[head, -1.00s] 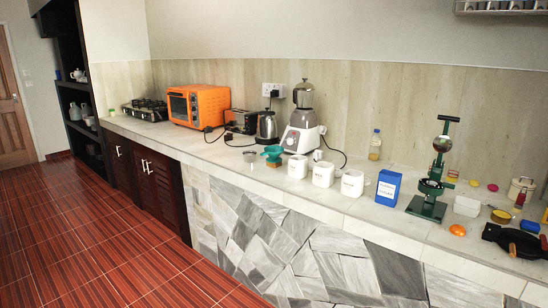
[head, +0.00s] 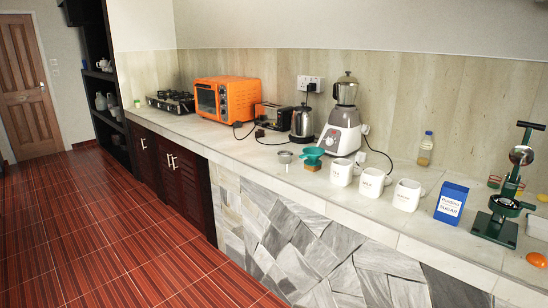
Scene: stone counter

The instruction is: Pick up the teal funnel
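The teal funnel (head: 312,153) is on the stone counter (head: 262,170), near its front edge. It sits wide end up, over a small orange-brown thing at its base. A small metal strainer or cup (head: 285,157) is just left of it, and a white mug (head: 342,172) is just right of it. Neither of my grippers shows in the head view.
More white mugs (head: 373,183), a blue sugar box (head: 451,203) and a green hand press (head: 502,205) stand to the right. A blender (head: 343,118), kettle (head: 303,124) and orange oven (head: 226,99) stand behind. Red tiled floor (head: 120,230) is free in front.

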